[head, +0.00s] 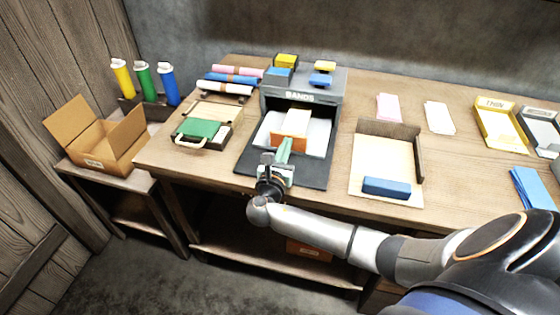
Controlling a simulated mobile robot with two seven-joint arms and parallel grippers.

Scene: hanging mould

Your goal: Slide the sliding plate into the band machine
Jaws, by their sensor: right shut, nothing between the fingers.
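The band machine (309,98) is a dark grey housing marked BANDS, standing on the table with a dark base reaching toward me. A light plate (318,138), which looks like the sliding plate, lies on this base in front of the opening. A block with a cream top and an orange front (296,124) sits on the plate, partly under the housing. My right gripper (285,146) is shut and empty, its fingertips at the near side of the orange front. I cannot tell whether they touch it. My gripper hides part of the plate's near edge. My left gripper is not in view.
A tray with a green panel and handle (199,128) lies left of the machine, with coloured rolls (232,79) behind it. A wooden tray (385,152) with a blue block (386,187) stands right. An open cardboard box (104,143) and several bottles (144,80) stand far left.

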